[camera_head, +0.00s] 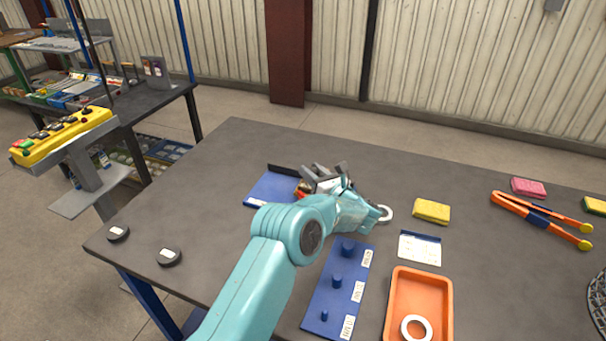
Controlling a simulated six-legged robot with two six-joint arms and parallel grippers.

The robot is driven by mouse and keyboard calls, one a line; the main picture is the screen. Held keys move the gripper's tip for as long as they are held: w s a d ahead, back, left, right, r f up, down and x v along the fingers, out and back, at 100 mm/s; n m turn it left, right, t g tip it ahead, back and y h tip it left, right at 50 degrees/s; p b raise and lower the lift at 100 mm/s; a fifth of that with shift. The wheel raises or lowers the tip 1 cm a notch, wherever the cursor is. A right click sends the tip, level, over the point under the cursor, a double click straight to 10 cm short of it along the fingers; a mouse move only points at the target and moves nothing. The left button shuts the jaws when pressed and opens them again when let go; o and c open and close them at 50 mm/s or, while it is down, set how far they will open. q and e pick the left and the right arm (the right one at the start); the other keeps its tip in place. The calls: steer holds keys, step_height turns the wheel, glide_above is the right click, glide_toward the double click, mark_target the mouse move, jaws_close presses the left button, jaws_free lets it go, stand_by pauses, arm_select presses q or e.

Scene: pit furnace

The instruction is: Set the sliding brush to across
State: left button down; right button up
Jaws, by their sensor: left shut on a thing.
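A blue base plate (266,187) with a dark bar (287,169) along its far edge lies on the grey table, left of the middle. My left gripper (312,180) is over the right part of this plate, its fingers pointing away and to the left. It is shut on a small part that shows as an orange-brown bit (302,190), which I take to be the sliding brush. The gripper and arm hide most of the brush, so its setting cannot be read. My right gripper is not in view.
In front lie a blue board (322,313) with several pegs and an orange tray (397,310) holding a white ring (416,328). To the right are a yellow sponge (431,211), orange tongs (540,216) and a white card (419,250). Two black discs (169,257) lie left.

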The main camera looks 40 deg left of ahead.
arm_select(q)
steer(key=d, duration=0.2)
steer(key=w+d+b, duration=0.1)
steer(key=shift+w+d+f, duration=0.1)
steer(key=shift+d, duration=0.6)
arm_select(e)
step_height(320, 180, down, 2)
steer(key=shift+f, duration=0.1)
arm_select(q)
steer(key=shift+w, duration=0.1)
steer(key=c, duration=0.8)
jaws_free()
